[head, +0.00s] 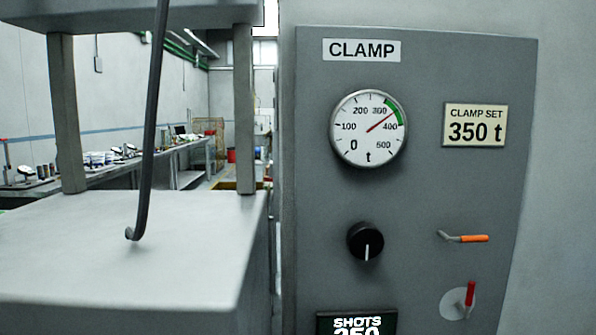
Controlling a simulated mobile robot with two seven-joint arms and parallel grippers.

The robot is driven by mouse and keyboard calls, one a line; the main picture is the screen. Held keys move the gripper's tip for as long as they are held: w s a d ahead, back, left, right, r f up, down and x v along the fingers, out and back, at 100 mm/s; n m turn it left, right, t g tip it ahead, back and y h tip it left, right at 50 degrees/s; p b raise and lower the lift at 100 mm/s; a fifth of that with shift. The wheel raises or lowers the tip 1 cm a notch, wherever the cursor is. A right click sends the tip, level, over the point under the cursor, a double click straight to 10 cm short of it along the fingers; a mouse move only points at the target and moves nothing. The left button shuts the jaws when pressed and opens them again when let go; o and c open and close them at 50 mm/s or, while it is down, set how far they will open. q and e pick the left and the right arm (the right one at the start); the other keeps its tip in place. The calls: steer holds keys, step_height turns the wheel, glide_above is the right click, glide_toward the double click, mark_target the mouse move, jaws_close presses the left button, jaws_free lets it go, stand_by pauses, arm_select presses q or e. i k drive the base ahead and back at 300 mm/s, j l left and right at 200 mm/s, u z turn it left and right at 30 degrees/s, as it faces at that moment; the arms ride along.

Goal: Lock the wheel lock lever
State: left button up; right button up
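A lever with an orange grip (474,238) sticks out level from the right side of the grey panel (420,190); its bent metal arm is at its left end. Below it, a lever with a red grip (470,294) stands nearly upright on a round pale plate (453,305). Neither lever has a readable label, so I cannot tell which one is the wheel lock lever. No wheel is in view. Neither of my grippers is in view.
The panel also has a CLAMP gauge (369,128) with its needle near the green band, a CLAMP SET 350 t plate (475,125), a black knob (366,241) and a SHOTS display (357,324). A dark hooked rod (150,120) hangs over a grey block (120,250) at left.

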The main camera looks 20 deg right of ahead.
mark_target(467, 240)
steer(key=k+l+z, duration=0.1)
steer(key=l, duration=0.35)
steer(key=k+l, duration=0.1)
steer(key=l, duration=0.3)
steer(key=i+j+z, duration=0.1)
steer(key=z, duration=0.8)
